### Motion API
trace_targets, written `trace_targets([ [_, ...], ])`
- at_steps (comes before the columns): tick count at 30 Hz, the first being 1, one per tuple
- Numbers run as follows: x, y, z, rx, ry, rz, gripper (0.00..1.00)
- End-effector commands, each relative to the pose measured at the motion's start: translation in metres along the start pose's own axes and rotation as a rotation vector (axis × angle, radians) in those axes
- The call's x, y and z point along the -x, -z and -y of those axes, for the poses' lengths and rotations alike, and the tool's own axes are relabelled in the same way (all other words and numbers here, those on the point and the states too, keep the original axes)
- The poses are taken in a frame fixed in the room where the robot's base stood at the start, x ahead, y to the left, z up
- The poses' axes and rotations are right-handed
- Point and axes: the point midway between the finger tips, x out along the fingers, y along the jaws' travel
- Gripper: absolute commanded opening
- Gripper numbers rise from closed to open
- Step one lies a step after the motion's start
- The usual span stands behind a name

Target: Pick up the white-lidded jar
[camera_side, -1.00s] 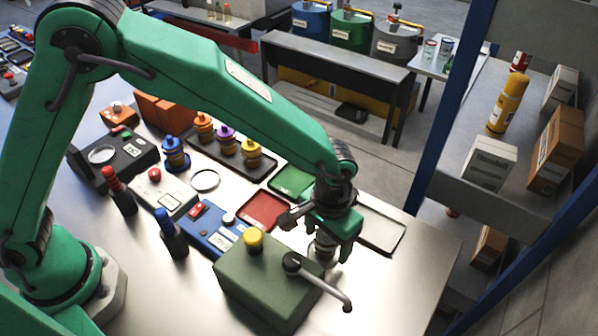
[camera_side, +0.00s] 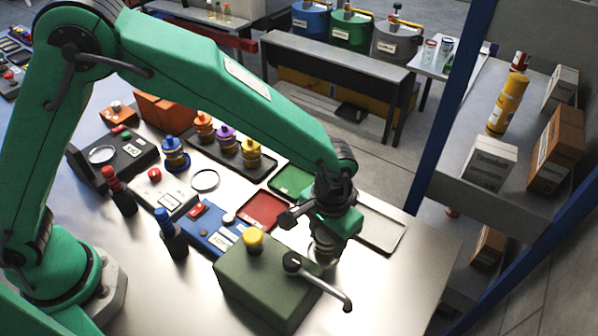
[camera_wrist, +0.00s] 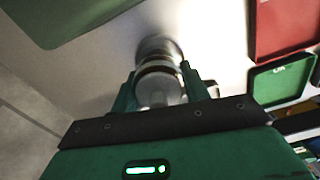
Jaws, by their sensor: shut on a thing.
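The jar (camera_side: 324,248) stands upright at the right part of the table, behind the green box, and its lower part is partly hidden by that box. My gripper (camera_side: 326,232) is over it from above, with its fingers shut on the jar's upper part. In the wrist view the jar (camera_wrist: 160,72) sits between the two fingers of my gripper (camera_wrist: 160,90), one finger on each side. Its pale lid is seen there from above. I cannot tell whether its base is clear of the table.
A dark green box (camera_side: 262,285) with a yellow knob and a lever stands close in front of the jar. A red tray (camera_side: 264,209), a green tray (camera_side: 292,180) and a pale tray (camera_side: 381,229) lie behind. Bare table (camera_side: 400,290) is to the right.

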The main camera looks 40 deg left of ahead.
Motion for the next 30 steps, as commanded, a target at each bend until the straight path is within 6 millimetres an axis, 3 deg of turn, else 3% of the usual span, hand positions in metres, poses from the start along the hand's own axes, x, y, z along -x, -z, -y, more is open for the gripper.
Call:
trace_targets([
  [5,0.014,0.001,0.000,0.000,-0.002,-0.003,0.19],
  [19,0.082,0.001,-0.001,0.000,-0.002,-0.004,0.19],
  [30,0.099,0.000,0.000,0.000,-0.001,-0.001,0.19],
])
